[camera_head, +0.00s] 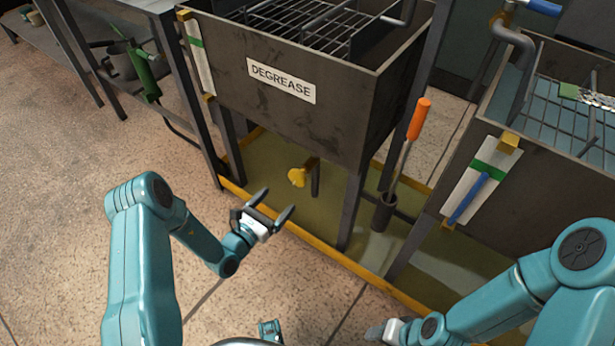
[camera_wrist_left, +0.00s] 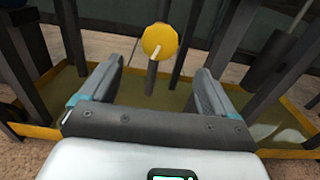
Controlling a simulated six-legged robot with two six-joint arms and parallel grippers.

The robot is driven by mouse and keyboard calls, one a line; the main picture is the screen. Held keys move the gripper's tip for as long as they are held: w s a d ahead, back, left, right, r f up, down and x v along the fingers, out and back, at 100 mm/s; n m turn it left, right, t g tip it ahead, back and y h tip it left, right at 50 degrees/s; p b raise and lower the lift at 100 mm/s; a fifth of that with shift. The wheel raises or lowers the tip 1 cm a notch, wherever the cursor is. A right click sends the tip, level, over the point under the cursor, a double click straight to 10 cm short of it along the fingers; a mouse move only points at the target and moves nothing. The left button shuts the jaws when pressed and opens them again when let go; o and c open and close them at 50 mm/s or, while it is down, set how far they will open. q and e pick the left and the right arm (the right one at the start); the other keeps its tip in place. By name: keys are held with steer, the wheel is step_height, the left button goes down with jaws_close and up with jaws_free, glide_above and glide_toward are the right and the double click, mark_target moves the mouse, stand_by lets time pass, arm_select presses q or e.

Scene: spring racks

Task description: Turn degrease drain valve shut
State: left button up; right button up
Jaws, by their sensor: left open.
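The degrease tank (camera_head: 290,90) is a dark metal tank with a white DEGREASE label (camera_head: 281,83). Its drain valve (camera_head: 298,176) is a yellow knob on a short pipe below the tank. In the left wrist view the valve (camera_wrist_left: 160,41) is a round yellow disc with a pale slanted mark, above and beyond the fingers. My left gripper (camera_head: 270,204) is open and empty, a little below and left of the valve, apart from it. Its two fingers also show in the left wrist view (camera_wrist_left: 152,92). My right gripper (camera_head: 388,331) shows only partly at the bottom; its fingers are unclear.
Tank legs (camera_head: 351,212) stand close to the valve, above a yellow-rimmed floor tray (camera_head: 310,239). An orange-handled tool (camera_head: 419,118) stands in a dark holder (camera_head: 384,212) to the right. A second tank (camera_head: 540,185) is at right.

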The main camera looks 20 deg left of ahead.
mark_target(301, 174)
arm_select(q)
steer(key=b+x, duration=0.2)
steer(key=x, duration=1.1)
steer(key=shift+a+f+b, duration=0.1)
steer(key=shift+b, duration=0.3)
steer(key=c, duration=1)
